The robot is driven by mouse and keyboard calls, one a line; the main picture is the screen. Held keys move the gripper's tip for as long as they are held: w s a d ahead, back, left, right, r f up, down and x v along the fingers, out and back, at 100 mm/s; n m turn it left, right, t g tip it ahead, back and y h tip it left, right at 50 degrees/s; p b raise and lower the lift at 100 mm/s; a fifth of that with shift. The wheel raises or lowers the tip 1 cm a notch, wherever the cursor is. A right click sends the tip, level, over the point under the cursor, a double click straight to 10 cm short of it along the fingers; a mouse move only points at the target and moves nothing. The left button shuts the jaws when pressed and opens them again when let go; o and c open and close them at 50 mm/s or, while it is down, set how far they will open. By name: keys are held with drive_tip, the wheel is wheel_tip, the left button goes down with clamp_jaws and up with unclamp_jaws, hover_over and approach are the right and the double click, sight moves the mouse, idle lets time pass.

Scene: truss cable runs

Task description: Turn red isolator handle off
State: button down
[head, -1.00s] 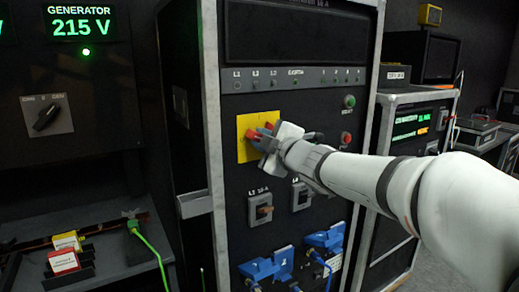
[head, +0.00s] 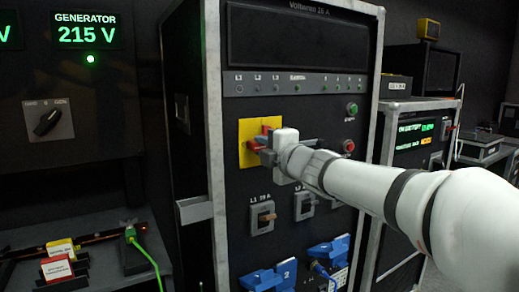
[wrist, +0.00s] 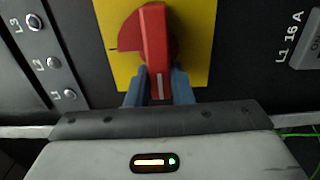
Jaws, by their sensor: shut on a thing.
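The red isolator handle (wrist: 155,45) sits on a yellow plate (wrist: 200,50) on the rack's black front panel. In the head view the yellow plate (head: 246,154) is partly covered by my gripper (head: 266,151), and red parts of the handle (head: 267,130) show beside the jaws. In the wrist view my gripper (wrist: 160,88) has its blue-grey fingers on both sides of the handle's near end, shut on it. A white mark shows on that end of the handle. In the wrist view the handle runs nearly straight up and down the picture.
Green (head: 352,108) and red (head: 349,145) buttons are right of the handle. The generator panel (head: 85,32) at left reads 215 V. A second rack (head: 415,130) stands at right.

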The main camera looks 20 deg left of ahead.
drive_tip(key=shift+f, duration=0.35)
drive_tip(key=c, duration=1.3)
unclamp_jaws()
drive_tip(key=shift+r, duration=0.15)
drive_tip(key=shift+c, duration=0.2)
drive_tip(key=shift+o, duration=0.3)
drive_tip(key=shift+r, duration=0.1)
drive_tip(key=shift+d, duration=0.1)
drive_tip(key=v, duration=0.8)
drive_tip(key=shift+p, duration=0.45)
